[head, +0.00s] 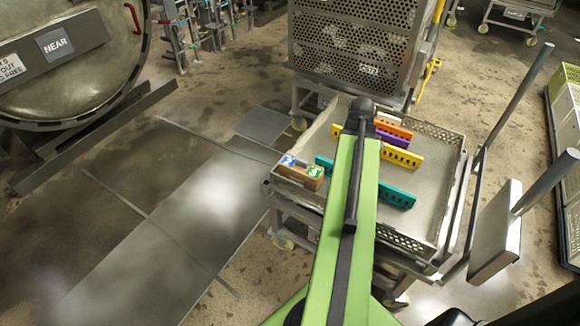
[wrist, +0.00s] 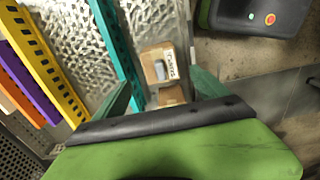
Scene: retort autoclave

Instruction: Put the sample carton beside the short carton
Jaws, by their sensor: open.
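Two small brown cartons sit in the left corner of the cart's tray in the head view: one with a blue and white top (head: 289,160), one with a green and white top (head: 315,171). I cannot tell which is the sample carton and which the short one. In the wrist view one carton (wrist: 158,60) with a white label lies just beyond the fingertips, and part of another carton (wrist: 171,96) shows nearer the palm. My gripper (wrist: 160,82) is open, its green fingers either side of these cartons, with no grip visible. In the head view my arm hides the gripper.
The tray (head: 432,128) has raised perforated walls. Teal (head: 397,196), yellow (head: 401,157), purple (head: 393,140) and orange (head: 394,129) slotted bars lie in it; a teal bar (wrist: 116,50) runs close beside the left finger. A perforated crate (head: 345,45) stands behind.

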